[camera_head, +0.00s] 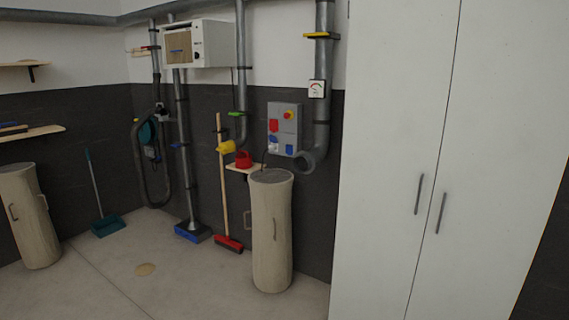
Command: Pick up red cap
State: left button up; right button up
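A red cap (244,160) rests on a small wooden wall shelf (236,170) near the middle of the head view. The tall beige bin (271,235) stands in front of the shelf's right end. A yellow object (227,147) shows just to the left of the cap. Neither of my grippers shows in this view.
A tall white cabinet (390,150) with shut doors fills the right side. A red broom (229,244), a blue floor nozzle (192,232) and a teal dustpan (107,226) stand along the wall. Another bin (31,215) is at left. The floor (185,280) in front is mostly clear.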

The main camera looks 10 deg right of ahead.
aim_at(243, 161)
jog(key=i+u, duration=0.15)
jog(key=i, duration=1.4)
